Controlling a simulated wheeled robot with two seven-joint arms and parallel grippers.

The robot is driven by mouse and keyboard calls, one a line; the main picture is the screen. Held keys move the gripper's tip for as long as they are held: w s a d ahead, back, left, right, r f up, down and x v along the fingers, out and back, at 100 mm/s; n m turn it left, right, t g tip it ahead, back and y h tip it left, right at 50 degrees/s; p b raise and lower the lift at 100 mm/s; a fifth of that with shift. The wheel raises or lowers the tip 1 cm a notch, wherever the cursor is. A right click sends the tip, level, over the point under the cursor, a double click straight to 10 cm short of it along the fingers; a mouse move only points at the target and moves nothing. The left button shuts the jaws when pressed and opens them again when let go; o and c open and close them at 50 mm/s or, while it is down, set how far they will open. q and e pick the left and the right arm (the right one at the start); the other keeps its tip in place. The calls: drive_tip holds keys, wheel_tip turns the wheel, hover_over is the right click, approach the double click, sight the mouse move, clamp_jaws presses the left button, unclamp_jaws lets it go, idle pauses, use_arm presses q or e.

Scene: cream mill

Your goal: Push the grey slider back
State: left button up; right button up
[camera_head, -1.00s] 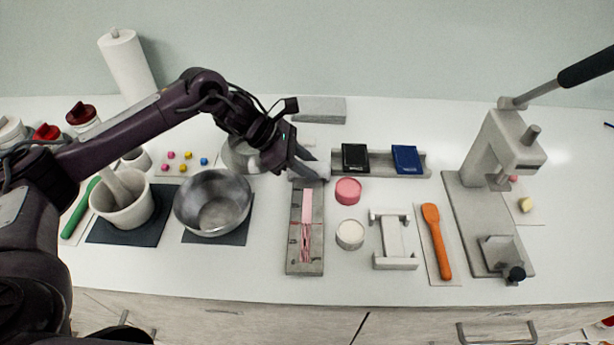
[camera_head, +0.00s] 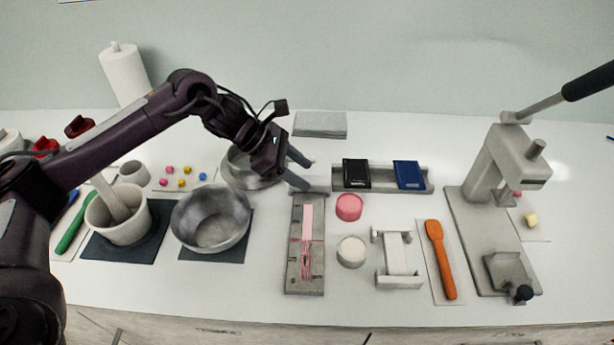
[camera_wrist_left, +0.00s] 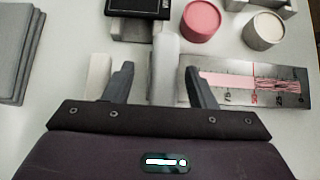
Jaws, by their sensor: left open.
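The grey board (camera_head: 292,255) carries a scale and a pink strip (camera_head: 307,222) with thin pink strands at its near end. The grey slider appears to be the pale crosswise bar (camera_head: 318,190) at the board's far end. In the left wrist view the bar (camera_wrist_left: 165,65) lies between my fingers, and the board (camera_wrist_left: 285,75) runs off to the right. My left gripper (camera_head: 303,173) is open at that far end, its fingers (camera_wrist_left: 160,85) on either side of the bar. I cannot tell whether either finger touches it. My right gripper is not in view.
A steel bowl (camera_head: 212,215) stands left of the board. A pink tub (camera_head: 348,207) and a white tub (camera_head: 351,252) stand close to its right. A grey rack with black (camera_head: 356,173) and blue (camera_head: 408,175) boxes is behind. A grey lever press (camera_head: 500,165) stands far right.

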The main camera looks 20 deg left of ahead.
use_arm(q)
drive_tip(key=b+v, duration=0.1)
drive_tip(key=v, duration=0.4)
drive_tip(key=shift+s+a, duration=0.1)
